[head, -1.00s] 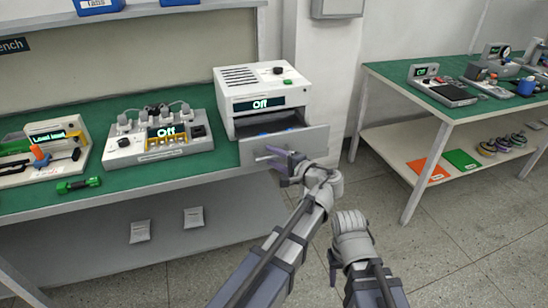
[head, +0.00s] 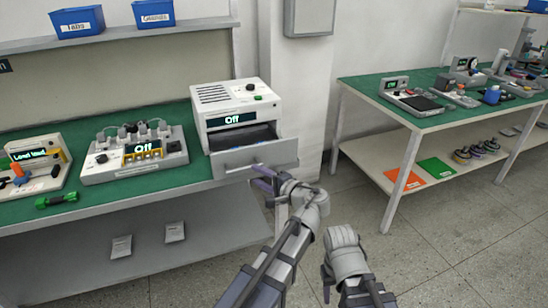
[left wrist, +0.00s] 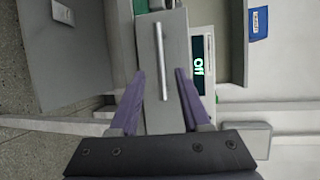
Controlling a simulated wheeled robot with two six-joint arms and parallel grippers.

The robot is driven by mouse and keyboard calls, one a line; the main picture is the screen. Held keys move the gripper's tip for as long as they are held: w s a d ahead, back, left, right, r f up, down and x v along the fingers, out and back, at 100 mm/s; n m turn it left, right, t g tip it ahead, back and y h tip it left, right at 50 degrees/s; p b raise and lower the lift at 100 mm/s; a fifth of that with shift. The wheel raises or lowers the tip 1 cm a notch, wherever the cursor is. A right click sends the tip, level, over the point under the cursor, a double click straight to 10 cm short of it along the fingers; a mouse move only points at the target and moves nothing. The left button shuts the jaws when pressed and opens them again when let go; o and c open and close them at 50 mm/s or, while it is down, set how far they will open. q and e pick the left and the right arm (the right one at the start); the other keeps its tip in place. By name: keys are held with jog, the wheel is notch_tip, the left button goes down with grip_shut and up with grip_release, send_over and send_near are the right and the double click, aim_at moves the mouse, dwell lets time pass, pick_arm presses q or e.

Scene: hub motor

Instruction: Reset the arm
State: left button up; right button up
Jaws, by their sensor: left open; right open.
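My left gripper (head: 264,180) is open and empty in front of the grey drawer (head: 250,158) of the white box with an "Off" display (head: 232,119). The drawer stands partly pulled out. In the left wrist view, the open left gripper (left wrist: 160,85) points at the drawer front, and the bar handle (left wrist: 160,60) shows between its fingers, apart from them. My right gripper (head: 328,283) is open, low over the floor right of the left arm; its fingers are small and partly hidden by its own wrist.
The green bench (head: 110,195) also holds a white socket unit (head: 110,170), a "Lead test" device (head: 38,180) and a green tool (head: 56,201). A second green table (head: 440,118) stands at right. Open floor (head: 440,240) lies between and in front.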

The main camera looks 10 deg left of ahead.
pick_arm(q)
jog(key=s+a+f+n+g+h, duration=0.2)
jog(key=s+f, duration=0.2)
jog(key=f, duration=0.1)
jog(key=s+a+f+n+g+h, duration=0.2)
jog(key=s+f+g+h, duration=0.1)
jog(key=f, duration=0.3)
jog(key=s+d+f+n+g+h, duration=0.3)
jog(key=s+d+f+h, duration=0.45)
jog(key=s, duration=0.25)
jog(key=s+d+m+g, duration=0.1)
jog(key=s+d+m, duration=0.3)
jog(key=d, duration=0.7)
notch_tip(320, 180, up, 19)
jog(key=s+p, duration=0.1)
jog(key=p, duration=1.7)
jog(key=shift+s+n, duration=0.2)
jog(key=shift+n, duration=0.1)
